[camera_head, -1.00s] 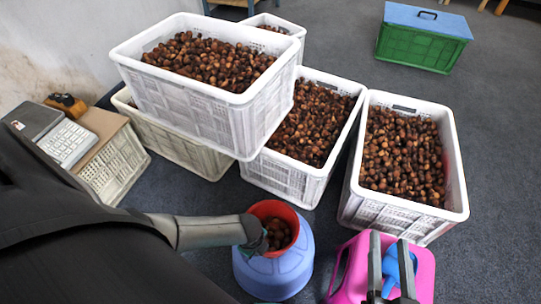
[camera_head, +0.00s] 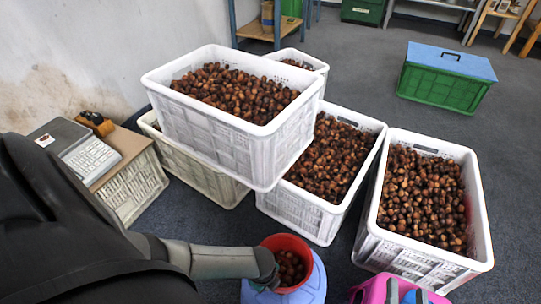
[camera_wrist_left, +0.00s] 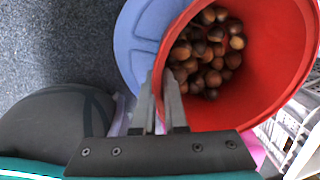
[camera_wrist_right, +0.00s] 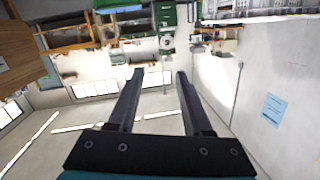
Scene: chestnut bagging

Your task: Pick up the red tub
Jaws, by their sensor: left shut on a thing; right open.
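The red tub (camera_head: 287,242) stands on a blue round stool (camera_head: 313,287) at the bottom middle of the head view, with chestnuts (camera_head: 291,267) in it. My left gripper (camera_wrist_left: 163,92) is shut on the tub's wall at its rim, with the fingers either side of it in the left wrist view. That view also shows the red tub (camera_wrist_left: 262,85) and the chestnuts (camera_wrist_left: 208,50) inside. My right gripper (camera_wrist_right: 155,78) is open and empty, pointing into the room in its wrist view. Its fingers show only partly at the head view's bottom edge.
White crates of chestnuts (camera_head: 350,215) stand behind the tub, one stacked on others. Another full crate (camera_head: 480,215) stands to the right. A pink object (camera_head: 368,292) is beside the stool. A scale (camera_head: 88,158) is at left; a green box with blue lid (camera_head: 440,88) is far right.

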